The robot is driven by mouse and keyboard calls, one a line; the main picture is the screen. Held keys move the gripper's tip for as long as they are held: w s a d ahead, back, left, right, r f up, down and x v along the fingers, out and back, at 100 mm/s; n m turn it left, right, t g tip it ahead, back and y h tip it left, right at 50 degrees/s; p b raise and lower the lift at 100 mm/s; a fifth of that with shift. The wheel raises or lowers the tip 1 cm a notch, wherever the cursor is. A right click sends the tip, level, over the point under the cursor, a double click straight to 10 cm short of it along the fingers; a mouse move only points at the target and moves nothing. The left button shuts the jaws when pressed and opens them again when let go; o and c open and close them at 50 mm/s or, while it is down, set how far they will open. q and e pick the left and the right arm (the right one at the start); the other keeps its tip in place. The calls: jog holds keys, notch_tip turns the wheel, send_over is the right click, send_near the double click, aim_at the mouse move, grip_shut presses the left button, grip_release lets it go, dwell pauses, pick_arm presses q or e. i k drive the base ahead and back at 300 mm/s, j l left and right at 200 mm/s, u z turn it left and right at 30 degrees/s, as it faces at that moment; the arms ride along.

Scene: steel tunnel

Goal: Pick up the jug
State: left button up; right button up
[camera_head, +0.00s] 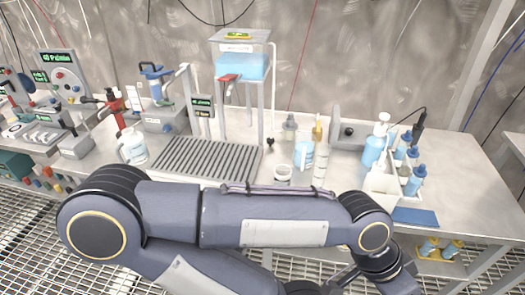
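A white jug (132,147) with a handle and a small label stands on the left part of the steel bench, left of a grooved grey drain rack. A second jug-like vessel, a clear beaker (303,152) with blue contents, stands upright at the middle of the bench, behind a small white cup. I cannot tell which of the two the task names. One of my arms lies across the bottom of the view, in front of the bench and apart from both vessels. No gripper fingers can be made out; dark links run off the bottom edge at the lower right.
The drain rack (207,158) lies at centre left, below a raised blue tank (240,66). A small white cup (282,174) and a clear cylinder (320,168) stand near the beaker. A white caddy (382,188) with bottles stands at right.

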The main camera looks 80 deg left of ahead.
aim_at(305, 142)
jog(key=k+j+u, duration=0.1)
jog(key=u, duration=2.25)
jog(key=i+l+u, duration=0.15)
jog(key=i+u, duration=0.15)
jog(key=i+l+u, duration=0.25)
jog(key=i+j, duration=0.05)
jog(key=i, duration=0.05)
